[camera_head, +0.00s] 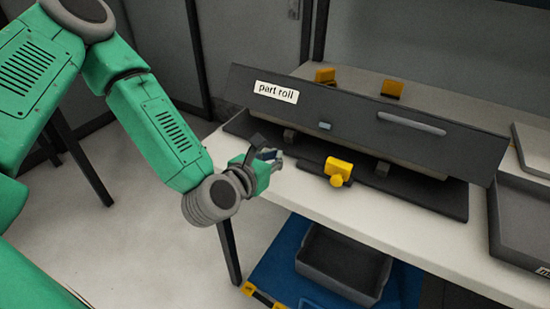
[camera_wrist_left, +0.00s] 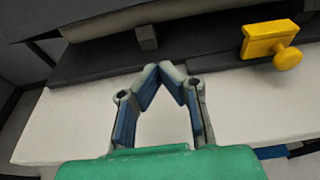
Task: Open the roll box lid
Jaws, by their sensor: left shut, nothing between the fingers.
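The roll box is dark grey and lies on the white table. Its lid (camera_head: 350,116) carries a "part roll" label (camera_head: 276,92) and a grey handle (camera_head: 412,123). The lid is tilted, with a gap between its lower edge and the box base (camera_head: 425,197); part of a pale roll shows in that gap. The base also shows in the left wrist view (camera_wrist_left: 100,66). My left gripper (camera_head: 279,156) is at the base's front left edge, below the lid. In the left wrist view my left gripper (camera_wrist_left: 159,70) has its fingertips together, with nothing between them. My right gripper is not in view.
A yellow clamp with a knob (camera_head: 338,170) sits on the base's front edge, right of my left gripper. A grey tray (camera_head: 524,222) is at the right. A dark bin (camera_head: 343,265) stands below the table.

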